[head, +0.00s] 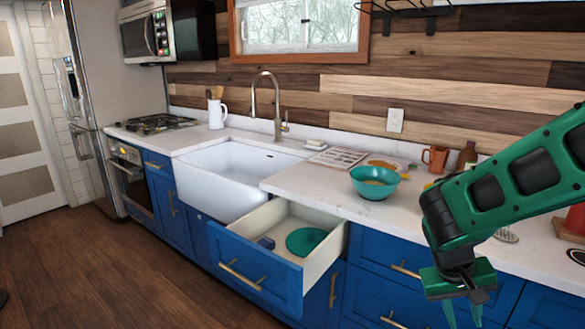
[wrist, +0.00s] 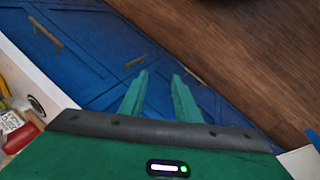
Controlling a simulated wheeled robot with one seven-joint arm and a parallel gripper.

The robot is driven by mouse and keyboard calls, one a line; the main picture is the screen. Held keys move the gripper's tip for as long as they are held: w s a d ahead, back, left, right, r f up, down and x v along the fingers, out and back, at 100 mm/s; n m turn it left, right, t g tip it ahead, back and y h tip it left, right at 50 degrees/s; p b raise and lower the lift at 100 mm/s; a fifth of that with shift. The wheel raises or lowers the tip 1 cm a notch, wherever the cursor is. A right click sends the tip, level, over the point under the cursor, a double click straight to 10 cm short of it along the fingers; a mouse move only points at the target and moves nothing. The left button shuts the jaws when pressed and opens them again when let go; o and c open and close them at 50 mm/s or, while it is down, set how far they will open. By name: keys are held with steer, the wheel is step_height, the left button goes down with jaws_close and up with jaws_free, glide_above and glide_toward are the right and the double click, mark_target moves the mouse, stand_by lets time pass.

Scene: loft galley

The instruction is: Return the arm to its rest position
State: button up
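My gripper (head: 463,312) hangs at the lower right in the head view, in front of the blue cabinet fronts and below the countertop edge. Its green fingers point down. In the wrist view its two fingers (wrist: 160,95) stand apart with nothing between them. The green arm reaches in from the right edge of the head view, over the countertop.
A blue drawer (head: 256,276) stands pulled out left of my gripper, with a teal lid or plate (head: 305,240) inside. A teal bowl (head: 374,183) sits on the white countertop (head: 315,187). A white sink (head: 232,181) lies further left. The wooden floor (head: 100,270) is clear.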

steer(key=s+d+r+m+y, duration=0.2)
steer(key=s+r, duration=0.1)
steer(key=s, duration=0.5)
steer(key=s+d+r+m+y, duration=0.2)
steer(key=s+r, duration=0.2)
steer(key=s, duration=0.4)
steer(key=shift+s+d+r+y, duration=0.15)
steer(key=shift+r+y, duration=0.1)
steer(key=shift+y, duration=0.15)
steer(key=shift+w+f, duration=0.25)
steer(key=shift+w, duration=0.4)
